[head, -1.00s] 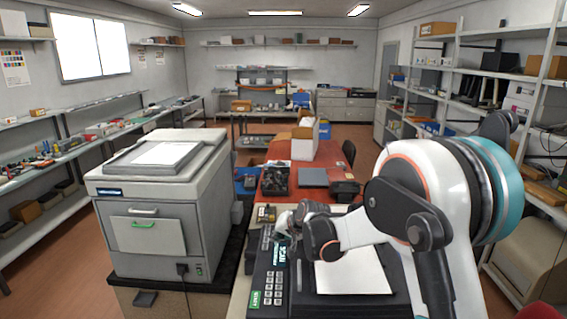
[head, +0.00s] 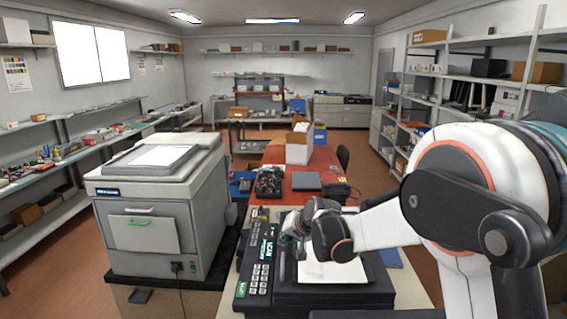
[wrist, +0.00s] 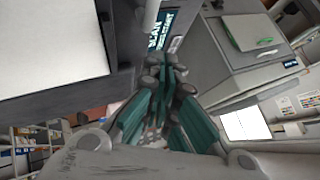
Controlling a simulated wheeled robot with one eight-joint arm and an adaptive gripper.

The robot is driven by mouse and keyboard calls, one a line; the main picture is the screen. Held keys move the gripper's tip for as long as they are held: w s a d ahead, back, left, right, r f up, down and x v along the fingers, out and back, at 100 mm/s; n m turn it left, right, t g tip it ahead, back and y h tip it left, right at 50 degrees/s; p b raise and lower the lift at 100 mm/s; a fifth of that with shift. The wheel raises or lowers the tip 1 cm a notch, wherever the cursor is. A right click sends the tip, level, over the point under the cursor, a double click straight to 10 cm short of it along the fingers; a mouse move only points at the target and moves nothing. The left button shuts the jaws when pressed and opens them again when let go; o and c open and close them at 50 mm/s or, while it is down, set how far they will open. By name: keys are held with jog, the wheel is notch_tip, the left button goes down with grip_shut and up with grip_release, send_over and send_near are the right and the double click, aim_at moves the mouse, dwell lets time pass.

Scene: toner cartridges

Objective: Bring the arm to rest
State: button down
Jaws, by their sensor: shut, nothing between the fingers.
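My arm reaches in from the right in the head view, bent over the black scanner (head: 345,293) with its keypad panel. My gripper (wrist: 166,72) shows in the wrist view with its teal fingers together and nothing between them. In the head view the gripper is mostly hidden behind the dark wrist joint, over the left part of the scanner. In the wrist view the scanner's SCAN label (wrist: 156,35) is just beyond the fingertips; I cannot tell how wide the gap is.
A large grey copier (head: 160,215) stands to the left on its own stand. Behind the scanner, a red table (head: 330,165) carries a dark machine (head: 269,182) and a white box (head: 298,150). Shelves line both walls. The floor at the left (head: 75,255) is clear.

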jog(key=s+d+r+h, duration=0.1)
jog(key=s+d+r, duration=0.35)
jog(key=s, duration=0.35)
jog(key=s+d+r+n+h, duration=0.1)
jog(key=s+d+r, duration=0.3)
jog(key=s, duration=0.5)
jog(key=s+d+r+h, duration=0.1)
jog(key=s+d+r, duration=0.2)
jog(key=s+d, duration=0.35)
jog(key=s+d+f+h, duration=0.1)
jog(key=s+d, duration=0.1)
jog(key=s, duration=1)
jog(key=s+d+f+n+b, duration=0.1)
jog(key=s+d+f, duration=0.25)
jog(key=s, duration=0.25)
notch_tip(320, 180, down, 19)
jog(key=a+b, duration=0.1)
jog(key=b, duration=1.7)
jog(key=shift+w+r+g+h+b, duration=0.15)
jog(key=shift+w+g+h+b, duration=0.1)
jog(key=shift+g+h+b, duration=0.05)
